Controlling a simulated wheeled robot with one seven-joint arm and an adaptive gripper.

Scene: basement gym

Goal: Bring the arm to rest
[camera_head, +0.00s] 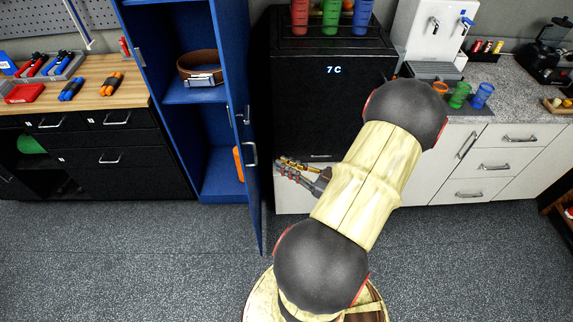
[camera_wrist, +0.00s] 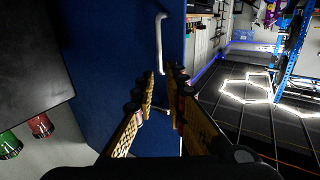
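My arm (camera_head: 374,172) reaches up from my base and bends back at the elbow. My gripper (camera_head: 278,166) is in front of the lower part of the black appliance, just right of the open blue locker door (camera_head: 256,190). In the wrist view my gripper (camera_wrist: 164,76) shows two fingers with a narrow gap between their tips, and I see nothing held in it. The door's metal handle (camera_wrist: 160,42) lies beyond the fingertips in that view, and it also shows in the head view (camera_head: 251,154). The fingertips look apart from the handle.
The blue locker (camera_head: 228,186) stands open, with a brown belt (camera_head: 199,65) on its shelf. A black appliance (camera_head: 318,110) reading 7 C is behind my gripper. A white cabinet (camera_head: 500,165) is at right, a wooden workbench (camera_head: 135,75) at left. The floor (camera_head: 130,250) in front is clear.

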